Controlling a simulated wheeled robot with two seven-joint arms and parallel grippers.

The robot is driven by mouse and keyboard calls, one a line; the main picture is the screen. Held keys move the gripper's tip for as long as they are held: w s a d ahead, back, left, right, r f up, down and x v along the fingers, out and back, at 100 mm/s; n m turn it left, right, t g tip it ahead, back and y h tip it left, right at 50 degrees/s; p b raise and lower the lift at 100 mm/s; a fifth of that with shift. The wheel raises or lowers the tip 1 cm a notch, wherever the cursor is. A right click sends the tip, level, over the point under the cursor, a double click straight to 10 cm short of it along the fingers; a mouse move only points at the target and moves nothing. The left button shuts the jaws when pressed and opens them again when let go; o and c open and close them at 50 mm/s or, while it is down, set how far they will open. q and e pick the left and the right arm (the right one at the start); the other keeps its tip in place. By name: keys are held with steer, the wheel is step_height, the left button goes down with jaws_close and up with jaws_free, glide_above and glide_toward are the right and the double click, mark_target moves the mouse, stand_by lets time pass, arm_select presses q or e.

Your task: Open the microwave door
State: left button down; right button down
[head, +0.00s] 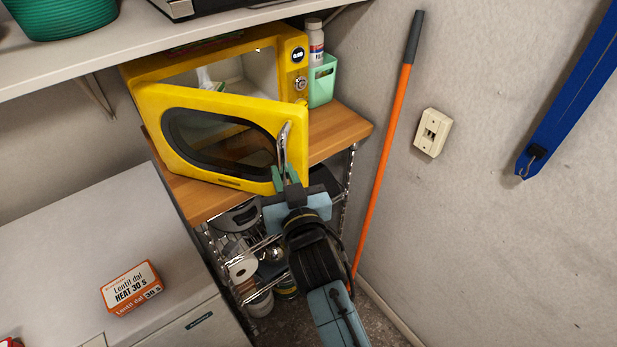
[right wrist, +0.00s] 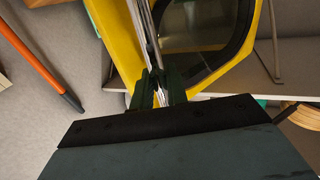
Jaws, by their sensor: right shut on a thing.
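The yellow microwave (head: 290,52) stands on a wooden shelf top, under a white shelf. Its yellow door (head: 188,98) with a dark oval window is partly open and swung out toward me, and the lit inside shows above it. The metal door handle (head: 282,143) is upright at the door's right edge. My right gripper (head: 287,177) is shut on the lower part of this handle. In the right wrist view, the fingers (right wrist: 158,92) close around the silver handle (right wrist: 145,35), beside the yellow door (right wrist: 112,30). My left gripper is not in view.
A green cup (head: 322,82) with a white bottle stands right of the microwave. An orange pole (head: 379,160) leans on the wall to the right. A white cabinet (head: 90,240) with a lentil dal box (head: 131,287) is at the lower left. A wire rack holds items below.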

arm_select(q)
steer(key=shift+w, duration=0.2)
arm_select(e)
steer(key=shift+a, duration=0.1)
steer(key=c, duration=1.5)
jaws_free()
steer(key=shift+w+a, duration=0.1)
steer(key=shift+a, duration=0.05)
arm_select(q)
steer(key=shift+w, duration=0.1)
